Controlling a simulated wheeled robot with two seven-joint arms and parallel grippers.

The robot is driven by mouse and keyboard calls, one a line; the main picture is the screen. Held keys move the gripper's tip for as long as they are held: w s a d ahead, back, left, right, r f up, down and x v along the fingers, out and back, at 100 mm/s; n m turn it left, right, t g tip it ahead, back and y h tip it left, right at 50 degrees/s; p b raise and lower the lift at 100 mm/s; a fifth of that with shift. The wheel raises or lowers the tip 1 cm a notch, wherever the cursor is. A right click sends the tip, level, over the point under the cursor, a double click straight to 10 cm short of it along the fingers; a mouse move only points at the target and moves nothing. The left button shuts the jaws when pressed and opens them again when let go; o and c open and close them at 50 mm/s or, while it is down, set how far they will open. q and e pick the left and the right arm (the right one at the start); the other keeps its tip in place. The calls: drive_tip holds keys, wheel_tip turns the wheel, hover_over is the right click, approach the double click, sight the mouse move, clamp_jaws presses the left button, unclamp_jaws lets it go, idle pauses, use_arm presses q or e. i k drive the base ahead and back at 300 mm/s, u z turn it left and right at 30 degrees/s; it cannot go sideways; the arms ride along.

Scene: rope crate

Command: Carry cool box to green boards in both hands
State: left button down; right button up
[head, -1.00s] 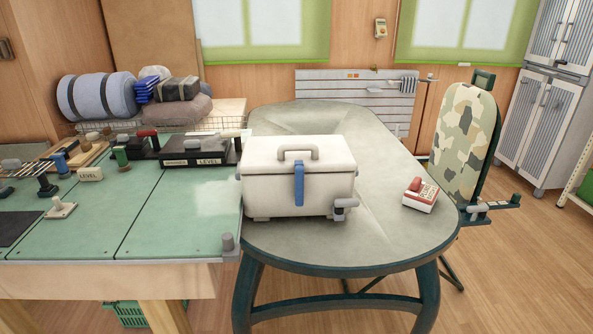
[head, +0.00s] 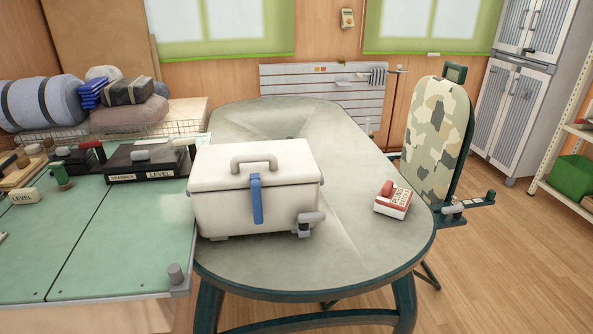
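The cool box (head: 222,210) is a white lidded box with a grey top handle and a blue front latch. It sits upright on the rounded grey table, near that table's left edge. A grey tap-like fitting sticks out at its lower right front corner. The green boards (head: 125,245) form the flat top of the bench at the left, right beside the grey table. Neither of my grippers shows in the head view, and nothing is seen touching the cool box.
The grey table (head: 340,235) also bears a small red and white device (head: 393,202). A black level case (head: 150,163) and several tools lie on the boards' back and left parts. Their front right part is clear except for a grey corner knob (head: 175,273). A camouflage-covered board (head: 437,135) stands at the right.

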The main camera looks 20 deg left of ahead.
sight(77, 246)
drive_tip(key=u, duration=0.35)
drive_tip(key=i, duration=0.65)
drive_tip(key=u, duration=0.5)
